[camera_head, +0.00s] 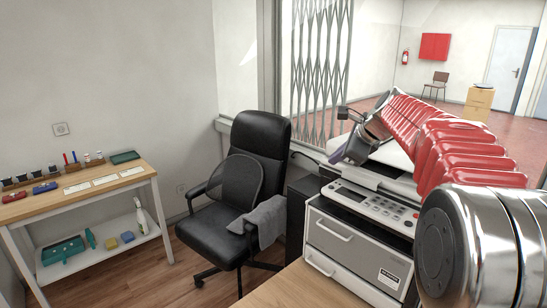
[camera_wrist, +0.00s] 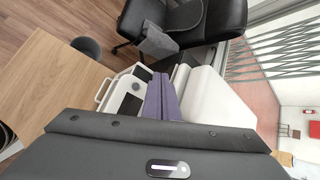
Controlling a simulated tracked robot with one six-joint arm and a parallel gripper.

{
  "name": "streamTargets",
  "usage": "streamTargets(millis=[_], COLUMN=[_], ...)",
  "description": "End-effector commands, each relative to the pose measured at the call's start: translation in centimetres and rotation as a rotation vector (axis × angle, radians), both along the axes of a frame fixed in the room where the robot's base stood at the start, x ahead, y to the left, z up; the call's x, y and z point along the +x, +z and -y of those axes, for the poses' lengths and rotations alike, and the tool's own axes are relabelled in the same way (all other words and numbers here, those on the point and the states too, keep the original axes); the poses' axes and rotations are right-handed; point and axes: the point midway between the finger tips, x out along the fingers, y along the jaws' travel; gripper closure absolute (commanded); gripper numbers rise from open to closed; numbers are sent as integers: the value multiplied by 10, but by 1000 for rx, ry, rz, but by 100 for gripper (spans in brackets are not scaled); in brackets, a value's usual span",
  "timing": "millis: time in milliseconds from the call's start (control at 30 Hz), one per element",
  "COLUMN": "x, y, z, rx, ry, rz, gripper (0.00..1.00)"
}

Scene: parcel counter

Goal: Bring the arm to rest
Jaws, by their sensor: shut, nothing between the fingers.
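My arm reaches from the lower right of the head view, its red ribbed links bending down at the far end. My gripper (camera_head: 338,155) hangs there over the back of the printer-like machine (camera_head: 345,240), its lower part purple. In the wrist view the two purple fingers of my gripper (camera_wrist: 161,98) lie side by side, shut, with nothing between them. The machine (camera_wrist: 126,98) shows beyond them there. Whether the fingertips touch anything below cannot be told.
A black office chair (camera_head: 262,140) with a grey cloth (camera_head: 262,218) stands left of the machine. A workbench (camera_head: 100,188) with small items is at far left. A folding metal lattice (camera_head: 318,70) stands behind. A wooden tabletop (camera_head: 290,288) is in front. Wood floor between bench and chair is clear.

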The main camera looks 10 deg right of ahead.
Motion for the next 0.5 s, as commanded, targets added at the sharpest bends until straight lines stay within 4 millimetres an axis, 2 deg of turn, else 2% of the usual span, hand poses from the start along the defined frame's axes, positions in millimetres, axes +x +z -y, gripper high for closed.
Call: streamTargets(millis=[167, 267, 500], x=[-19, -40, -102], y=[1, 1, -8], z=[-16, -32, -71], rx=[-74, -156, -388], ry=[73, 155, 400], rz=[0, 0, -2], gripper=[100, 100, 100])
